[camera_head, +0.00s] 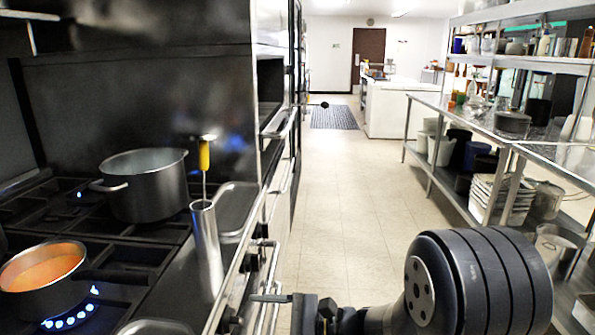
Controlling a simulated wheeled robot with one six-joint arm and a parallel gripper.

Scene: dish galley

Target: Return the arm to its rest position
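My arm shows at the lower right, with a thick dark rounded joint low in the picture. The arm runs left from it to my gripper (268,299), at the bottom edge near the middle, in front of the stove's front rail. Only a slim finger part pointing left shows clearly; the rest is cut off by the bottom edge. I cannot tell whether it is open or shut. I see no object held in it.
On the stove at left stand a large pot (146,188) and a saucepan of orange soup (43,270) over a lit burner. A metal cylinder (206,245) holds a yellow-handled tool (204,156). Steel shelving (480,125) lines the right. The tiled aisle (345,200) between is clear.

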